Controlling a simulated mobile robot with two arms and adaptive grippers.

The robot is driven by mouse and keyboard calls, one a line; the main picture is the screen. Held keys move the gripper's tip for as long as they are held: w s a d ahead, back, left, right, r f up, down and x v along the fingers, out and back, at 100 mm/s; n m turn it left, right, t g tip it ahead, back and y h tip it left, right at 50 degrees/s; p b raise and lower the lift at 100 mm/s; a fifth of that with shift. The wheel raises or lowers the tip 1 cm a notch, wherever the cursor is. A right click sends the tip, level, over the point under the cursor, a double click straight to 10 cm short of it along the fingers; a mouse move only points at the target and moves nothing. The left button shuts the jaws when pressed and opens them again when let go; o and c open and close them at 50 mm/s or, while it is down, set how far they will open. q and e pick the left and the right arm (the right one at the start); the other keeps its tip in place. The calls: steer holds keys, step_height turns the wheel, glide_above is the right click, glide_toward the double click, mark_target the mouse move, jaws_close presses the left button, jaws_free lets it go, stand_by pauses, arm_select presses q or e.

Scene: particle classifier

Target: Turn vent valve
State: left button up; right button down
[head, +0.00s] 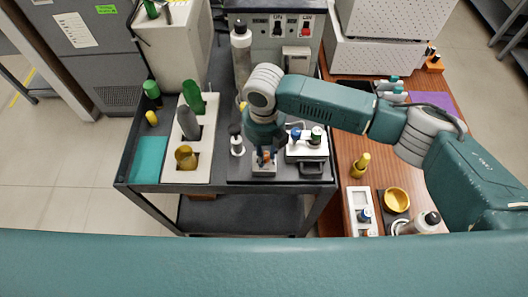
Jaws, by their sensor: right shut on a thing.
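My right gripper (265,155) reaches in from the right and points down over the dark cart top. It is shut on a small part that sits on a low white block (264,170); this looks like the vent valve, but the fingers hide most of it. My left gripper is not in view.
A white rack (200,165) with green, grey and gold items stands left on the cart. A switch panel (272,28) stands behind. A small black-and-white bottle (237,147) is close left of the gripper. The wooden table (345,150) at right holds a gold bowl (396,200).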

steer(key=shift+w+r, duration=0.15)
steer(key=c, duration=1.5)
jaws_free()
steer(key=shift+o, duration=0.2)
step_height(320, 180, up, 12)
